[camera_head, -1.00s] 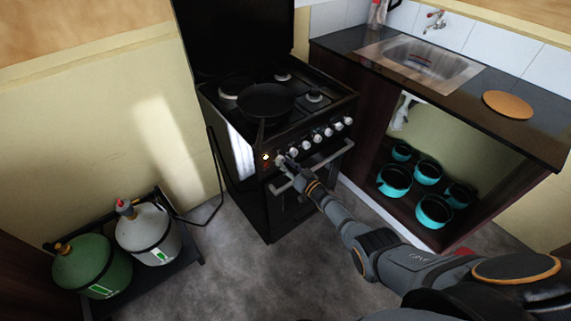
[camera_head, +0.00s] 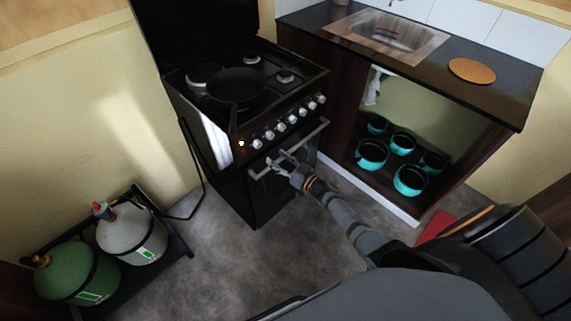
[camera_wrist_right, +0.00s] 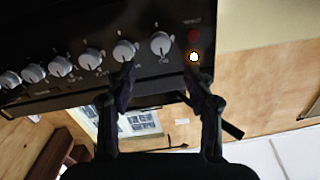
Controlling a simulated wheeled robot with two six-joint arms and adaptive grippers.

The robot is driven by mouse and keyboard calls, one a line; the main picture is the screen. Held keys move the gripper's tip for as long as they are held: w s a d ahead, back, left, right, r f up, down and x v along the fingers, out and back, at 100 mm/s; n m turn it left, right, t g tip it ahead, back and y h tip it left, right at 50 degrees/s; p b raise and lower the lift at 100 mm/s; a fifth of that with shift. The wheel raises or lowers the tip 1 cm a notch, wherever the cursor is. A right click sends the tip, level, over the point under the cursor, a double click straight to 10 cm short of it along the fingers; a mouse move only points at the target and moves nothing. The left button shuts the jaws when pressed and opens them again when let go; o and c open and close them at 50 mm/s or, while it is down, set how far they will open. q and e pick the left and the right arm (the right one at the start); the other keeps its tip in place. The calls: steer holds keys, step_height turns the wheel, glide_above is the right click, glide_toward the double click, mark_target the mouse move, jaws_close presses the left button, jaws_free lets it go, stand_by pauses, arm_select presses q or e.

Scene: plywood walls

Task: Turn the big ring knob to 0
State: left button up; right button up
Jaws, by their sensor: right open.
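The black stove's front panel carries a row of several white knobs; I cannot read which one is the big ring knob. The knob nearest the lit indicator is at the left end in the head view (camera_head: 257,144), and in the right wrist view (camera_wrist_right: 160,43) it lies just beyond the gap between my fingers. Its dial marks are too small to read. My right gripper (camera_head: 277,160) is open and empty, in front of and below the panel near the oven handle. Its two fingers also show apart in the right wrist view (camera_wrist_right: 160,78). My left gripper is out of view.
A black pan (camera_head: 236,85) sits on the stove top, its handle reaching over the front edge. The oven handle (camera_head: 312,137) sticks out below the knobs. Gas bottles (camera_head: 132,233) stand at left. A counter with teal pots (camera_head: 372,154) beneath is at right.

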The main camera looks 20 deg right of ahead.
steer(key=shift+v, duration=1.9)
steer(key=s+d+f+m+g+h, duration=0.1)
steer(key=s+d+f+g+h, duration=0.25)
steer(key=s+f, duration=0.7)
steer(key=s+d+f+m+g+h, duration=0.3)
steer(key=s+f, duration=0.4)
steer(key=f, duration=0.7)
steer(key=s+a+f+n+g, duration=0.1)
steer(key=s+f+g, duration=0.3)
steer(key=s, duration=1)
steer(key=s+a+f+n+g+h, duration=0.1)
steer(key=s+f+g, duration=0.4)
steer(key=s, duration=0.9)
step_height(320, 180, down, 3)
steer(key=shift+a+r, duration=0.1)
steer(key=shift+a, duration=0.5)
